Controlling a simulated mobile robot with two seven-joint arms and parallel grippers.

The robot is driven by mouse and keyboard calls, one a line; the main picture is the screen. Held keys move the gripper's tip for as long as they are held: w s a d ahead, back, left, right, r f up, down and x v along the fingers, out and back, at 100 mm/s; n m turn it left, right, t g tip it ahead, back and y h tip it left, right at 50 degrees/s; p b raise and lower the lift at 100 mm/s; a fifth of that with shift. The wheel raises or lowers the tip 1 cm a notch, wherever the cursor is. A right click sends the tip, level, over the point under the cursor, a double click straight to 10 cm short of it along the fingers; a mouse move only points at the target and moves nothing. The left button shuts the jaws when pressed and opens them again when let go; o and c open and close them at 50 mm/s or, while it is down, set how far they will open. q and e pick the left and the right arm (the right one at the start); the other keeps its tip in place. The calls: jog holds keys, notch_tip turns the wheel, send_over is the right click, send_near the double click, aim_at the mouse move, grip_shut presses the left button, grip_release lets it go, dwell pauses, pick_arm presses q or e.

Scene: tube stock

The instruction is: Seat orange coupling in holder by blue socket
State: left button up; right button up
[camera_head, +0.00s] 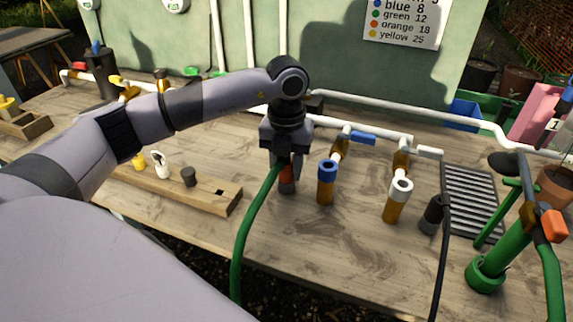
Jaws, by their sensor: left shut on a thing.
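My left gripper (286,160) points down over the middle of the bench and is shut on the orange coupling (286,172). Only a small orange-red part of the coupling shows between the fingers, with a grey end below it near the bench top. I cannot tell if that end touches the wood. The blue socket (327,169) stands upright on a brass-coloured body just right of the gripper. A wooden holder (228,203) lies to the left, with a yellow, a white and a dark grey piece in it and a dark hole near its right end. My right gripper is not in view.
A white-topped brass fitting (399,190), a black cylinder (432,215) and a ribbed dark mat (470,198) are to the right. A green pump-like stand (487,272) is at front right. White pipes run behind.

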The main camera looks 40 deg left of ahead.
pick_arm(q)
jog(key=o, duration=1.1)
jog(key=shift+f, duration=0.1)
jog(key=shift+o, duration=0.2)
jog(key=shift+r+b, duration=0.3)
jog(key=shift+r, duration=3.3)
